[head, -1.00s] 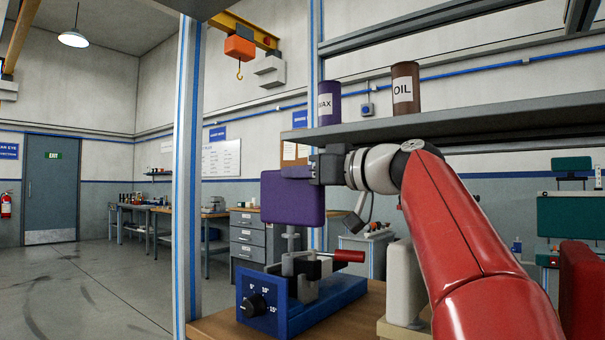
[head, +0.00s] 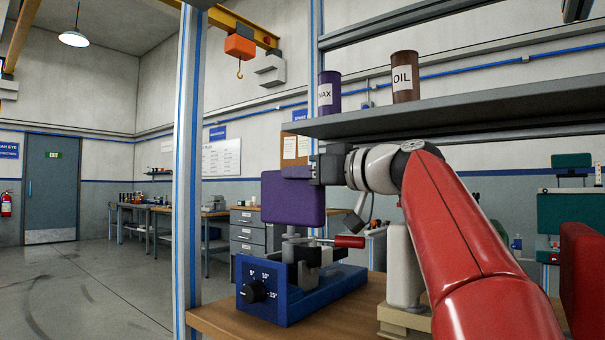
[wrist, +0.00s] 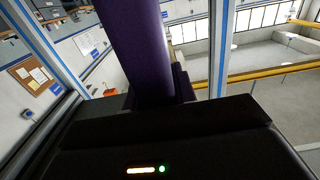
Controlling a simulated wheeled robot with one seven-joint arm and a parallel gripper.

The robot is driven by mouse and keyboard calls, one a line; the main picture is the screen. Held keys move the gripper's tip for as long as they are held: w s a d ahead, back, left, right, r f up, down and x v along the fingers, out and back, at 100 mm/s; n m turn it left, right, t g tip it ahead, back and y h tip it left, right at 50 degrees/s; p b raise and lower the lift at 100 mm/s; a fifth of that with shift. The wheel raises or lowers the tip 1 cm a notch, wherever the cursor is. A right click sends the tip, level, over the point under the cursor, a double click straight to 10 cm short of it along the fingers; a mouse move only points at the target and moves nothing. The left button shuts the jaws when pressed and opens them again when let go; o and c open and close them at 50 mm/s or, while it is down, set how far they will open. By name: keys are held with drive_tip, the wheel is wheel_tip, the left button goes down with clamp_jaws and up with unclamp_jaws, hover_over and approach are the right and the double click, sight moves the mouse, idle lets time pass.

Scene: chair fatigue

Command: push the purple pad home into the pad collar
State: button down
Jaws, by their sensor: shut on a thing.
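The purple pad (head: 292,199) is upright in the head view, with a short grey stem (head: 291,233) below it. My gripper (head: 300,172) is shut on the pad's top edge. The stem meets the pad collar (head: 290,250) on the blue fixture (head: 300,303); I cannot tell how deep it sits. A gap remains between the pad's lower edge and the collar. A clamp with a red handle (head: 349,241) is beside the collar. In the wrist view the pad (wrist: 146,50) rises from my dark gripper, hiding the collar.
The fixture stands on a wooden bench (head: 345,318), with a dial on its front. A shelf (head: 440,115) with a purple can (head: 329,92) and a brown can (head: 404,78) hangs above my arm. A steel upright (head: 186,170) stands to the left.

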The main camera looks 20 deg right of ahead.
drive_tip(key=shift+f+b, duration=0.5)
drive_tip(key=c, duration=1)
unclamp_jaws()
drive_tip(key=shift+c, duration=0.2)
drive_tip(key=shift+r, duration=0.1)
